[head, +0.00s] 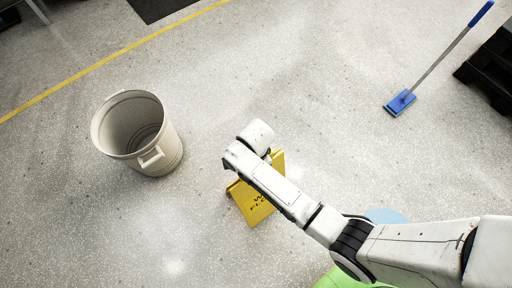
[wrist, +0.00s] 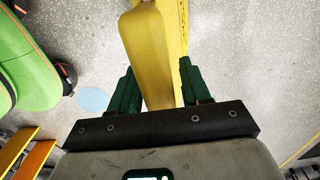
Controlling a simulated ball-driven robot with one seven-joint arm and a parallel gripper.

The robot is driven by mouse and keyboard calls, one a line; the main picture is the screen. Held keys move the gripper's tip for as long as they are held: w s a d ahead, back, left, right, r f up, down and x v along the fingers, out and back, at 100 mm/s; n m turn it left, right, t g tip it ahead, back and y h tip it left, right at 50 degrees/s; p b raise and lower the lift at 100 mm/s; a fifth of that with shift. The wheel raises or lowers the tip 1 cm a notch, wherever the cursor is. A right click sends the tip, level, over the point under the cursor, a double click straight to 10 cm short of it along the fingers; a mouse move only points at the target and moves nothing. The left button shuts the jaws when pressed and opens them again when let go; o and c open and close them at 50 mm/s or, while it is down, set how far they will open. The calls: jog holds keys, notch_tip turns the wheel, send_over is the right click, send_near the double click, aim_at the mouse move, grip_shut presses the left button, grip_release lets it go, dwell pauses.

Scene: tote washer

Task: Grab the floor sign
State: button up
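The floor sign (head: 252,207) is yellow with dark lettering and stands on the speckled floor in the middle of the head view. My forearm and wrist cover its upper part there, and the gripper's fingers are hidden. In the wrist view the sign (wrist: 152,50) rises between the two green fingers of my gripper (wrist: 158,66). The fingers are apart, one on each side of the sign. A narrow gap shows beside the sign, and I see no firm grip on it.
A cream bin (head: 140,135) stands open to the left of the sign. A blue floor squeegee or mop (head: 400,102) stands at the upper right, near a black pallet (head: 490,70). A yellow line (head: 110,58) crosses the upper left. Floor around the sign is clear.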

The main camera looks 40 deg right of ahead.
grip_shut()
jog(key=shift+r, duration=0.1)
dwell(1.0)
